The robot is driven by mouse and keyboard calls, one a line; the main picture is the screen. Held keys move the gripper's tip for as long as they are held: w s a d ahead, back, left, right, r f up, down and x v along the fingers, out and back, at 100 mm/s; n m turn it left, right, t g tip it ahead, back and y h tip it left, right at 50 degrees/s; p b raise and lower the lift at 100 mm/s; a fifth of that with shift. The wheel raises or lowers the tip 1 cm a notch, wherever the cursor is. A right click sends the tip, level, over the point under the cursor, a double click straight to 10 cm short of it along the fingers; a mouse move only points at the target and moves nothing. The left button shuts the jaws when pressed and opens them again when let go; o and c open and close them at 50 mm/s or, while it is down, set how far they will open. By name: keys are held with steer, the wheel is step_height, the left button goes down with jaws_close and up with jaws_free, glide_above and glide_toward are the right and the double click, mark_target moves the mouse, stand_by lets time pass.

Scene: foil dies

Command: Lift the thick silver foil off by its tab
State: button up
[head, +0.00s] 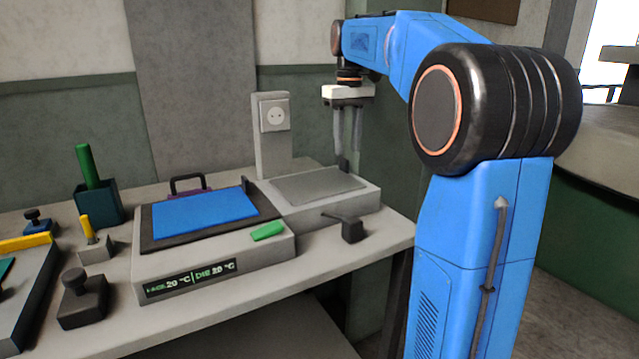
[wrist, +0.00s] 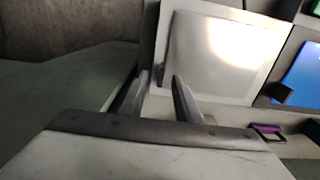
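A silver-grey sheet, seemingly the silver foil (head: 318,185), lies flat on a light block at the right end of the bench. It shows bright and reflective in the wrist view (wrist: 215,50). My gripper (head: 348,150) points down at the block's back right corner. In the wrist view my gripper (wrist: 160,78) has its two fingers apart beside the sheet's edge, with no held thing visible between them. A small dark piece shows near the fingertips in the head view; I cannot tell whether it is the tab. Whether the fingers touch anything is unclear.
A blue sheet (head: 205,215) lies on a dark plate left of the silver one, with a purple handled piece (head: 188,185) behind. A socket post (head: 272,135) stands behind the block. A dark lever (head: 350,228) and green piece (head: 268,231) are in front.

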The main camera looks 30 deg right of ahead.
steer(key=shift+a+f, duration=0.15)
steer(key=shift+f, duration=2)
jaws_close()
